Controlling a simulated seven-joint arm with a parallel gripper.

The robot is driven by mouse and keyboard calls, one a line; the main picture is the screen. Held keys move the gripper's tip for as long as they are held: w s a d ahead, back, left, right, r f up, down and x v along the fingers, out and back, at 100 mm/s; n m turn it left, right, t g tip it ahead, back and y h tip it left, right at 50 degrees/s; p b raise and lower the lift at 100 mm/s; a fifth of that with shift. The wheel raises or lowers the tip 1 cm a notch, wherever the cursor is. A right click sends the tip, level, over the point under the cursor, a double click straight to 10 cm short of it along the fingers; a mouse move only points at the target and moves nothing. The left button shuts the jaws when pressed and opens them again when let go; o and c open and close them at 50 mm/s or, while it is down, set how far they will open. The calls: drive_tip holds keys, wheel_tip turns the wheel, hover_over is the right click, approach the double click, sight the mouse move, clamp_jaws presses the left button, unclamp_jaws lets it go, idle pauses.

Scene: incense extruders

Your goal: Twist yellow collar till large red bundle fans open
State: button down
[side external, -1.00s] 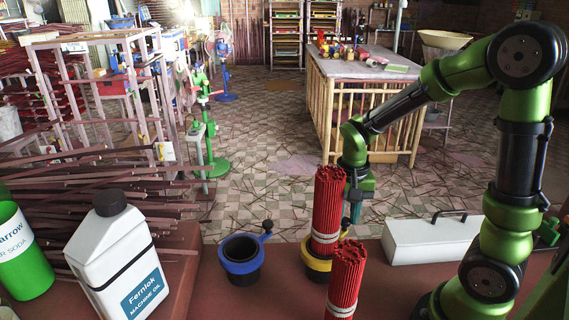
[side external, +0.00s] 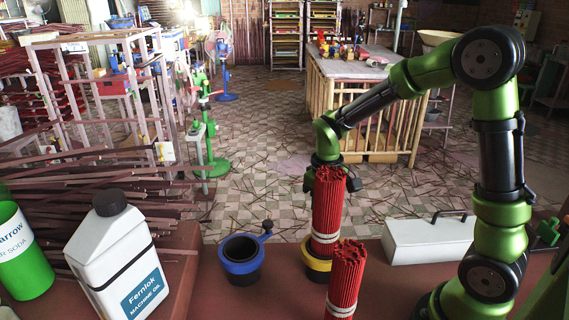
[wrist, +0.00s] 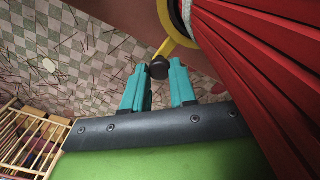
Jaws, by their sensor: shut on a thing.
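A tall red bundle (side external: 327,207) with a pale band stands upright in the yellow collar (side external: 315,272) in the side external view. In the wrist view the bundle (wrist: 262,55) fills the right side, and the collar's yellow arm (wrist: 180,42) ends in a black knob (wrist: 158,70). My gripper (wrist: 158,84) has its teal fingers either side of that knob, shut on it. In the side external view the fingers and knob are hidden behind the bundle. A second banded red bundle (side external: 346,283) stands in front, its base cut off by the frame.
A blue collar (side external: 242,268) on a black cup stands left of the yellow one. A white oil jug (side external: 118,258) and green container (side external: 22,255) stand further left. A white lidded box (side external: 428,240) lies at right, near my arm.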

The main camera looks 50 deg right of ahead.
drive_tip(key=w+a+n, duration=0.3)
drive_tip(key=a+n, duration=0.2)
drive_tip(key=n, duration=0.4)
drive_tip(key=shift+a, duration=0.35)
idle(0.3)
drive_tip(key=c, duration=0.9)
unclamp_jaws()
wheel_tip(320, 180, up, 17)
drive_tip(key=shift+f, duration=0.15)
